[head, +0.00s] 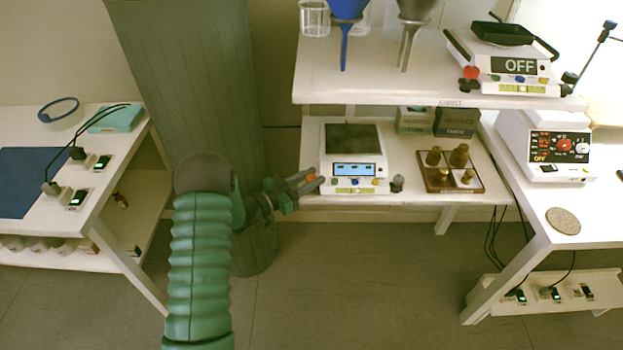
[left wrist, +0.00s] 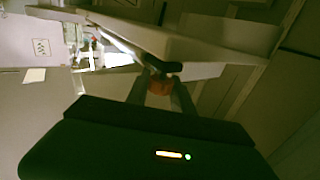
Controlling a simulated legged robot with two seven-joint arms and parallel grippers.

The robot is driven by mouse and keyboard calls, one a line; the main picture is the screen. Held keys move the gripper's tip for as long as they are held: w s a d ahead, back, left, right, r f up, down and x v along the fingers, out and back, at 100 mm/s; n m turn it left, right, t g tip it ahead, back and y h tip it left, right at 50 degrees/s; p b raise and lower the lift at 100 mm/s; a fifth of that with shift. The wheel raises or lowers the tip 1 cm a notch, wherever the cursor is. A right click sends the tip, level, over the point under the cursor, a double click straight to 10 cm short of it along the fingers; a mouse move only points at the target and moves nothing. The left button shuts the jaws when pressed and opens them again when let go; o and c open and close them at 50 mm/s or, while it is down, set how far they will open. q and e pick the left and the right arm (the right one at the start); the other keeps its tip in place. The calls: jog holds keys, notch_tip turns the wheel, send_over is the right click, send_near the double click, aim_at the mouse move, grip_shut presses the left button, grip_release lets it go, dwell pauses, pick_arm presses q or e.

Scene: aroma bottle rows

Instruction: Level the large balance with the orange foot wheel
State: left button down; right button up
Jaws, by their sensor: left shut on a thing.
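The large balance (head: 353,184) stands on the lower shelf in the head view, with a dark pan and a lit blue display. Its orange foot wheel (head: 310,177) is at the front left corner. My left gripper (head: 312,184) reaches in from the left and is shut on that wheel. In the left wrist view the orange wheel (left wrist: 160,86) sits between the two fingers (left wrist: 160,97). A dark grey foot wheel (head: 397,183) is at the balance's front right. The bubble level is too small to read. My right gripper is not in view.
A tray of brass weights (head: 448,181) stands to the right. A grey-green column (head: 190,80) stands behind my left arm. Open floor lies in front.

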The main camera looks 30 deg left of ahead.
pick_arm(q)
jog(key=shift+m+h, duration=0.3)
jog(key=shift+h, duration=0.2)
jog(key=c, duration=1.1)
grip_release()
jog(key=p+v, duration=0.2)
jog(key=v, duration=1.5)
jog(key=shift+p, duration=0.35)
jog(key=shift+w+a+r, duration=0.1)
jog(key=shift+a, duration=0.05)
